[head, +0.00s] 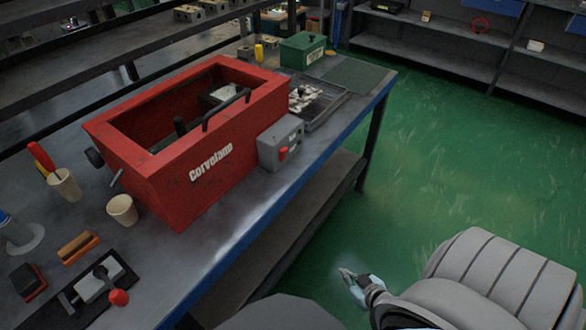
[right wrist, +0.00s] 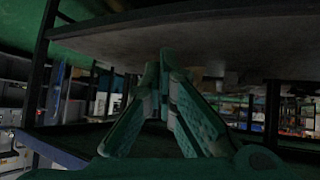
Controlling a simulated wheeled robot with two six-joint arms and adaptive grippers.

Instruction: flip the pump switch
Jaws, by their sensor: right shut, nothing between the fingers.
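The pump switch is a red rocker (head: 283,153) on a grey box (head: 281,142), which sits at the right front face of the red Corvolano tank (head: 190,140) on the bench. My right gripper (head: 343,273) is low in front of the bench, below and to the right of the switch box and well apart from it. Its fingers are closed together with nothing between them, and they also show in the right wrist view (right wrist: 165,60) beneath a table-like surface. The switch does not show clearly in the right wrist view. My left gripper is in neither view.
The bench (head: 225,245) has a blue front edge and a lower shelf (head: 300,235). A parts tray (head: 320,105) and a green box (head: 303,50) stand beyond the tank. Cups, a brush and a red-knobbed lever (head: 118,297) are at the left. Green floor (head: 450,170) is open at right.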

